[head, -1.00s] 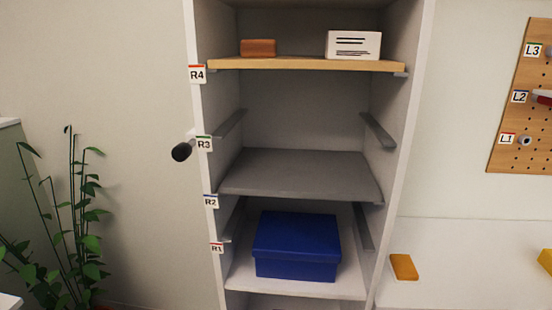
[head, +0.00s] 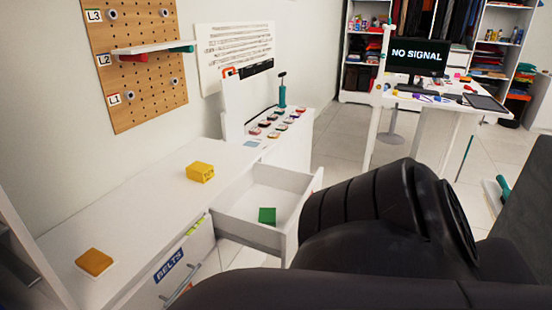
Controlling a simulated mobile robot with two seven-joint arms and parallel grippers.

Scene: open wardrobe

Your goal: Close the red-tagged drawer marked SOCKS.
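A white drawer (head: 304,215) stands pulled out from the low white cabinet (head: 130,215) in the middle of the head view. A small green block (head: 267,216) lies inside it. The outer face of this drawer is turned away, so I see no red tag or SOCKS lettering. A nearer front carries a blue BELTS label (head: 168,266) and a handle. A large black link of my arm fills the lower right, in front of part of the open drawer's surroundings. Neither gripper shows.
A yellow block (head: 200,172) and an orange block (head: 94,262) lie on the cabinet top. A pegboard (head: 135,70) hangs above. A desk with a monitor (head: 417,57) stands at the back right. Bare floor shows between cabinet and desk.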

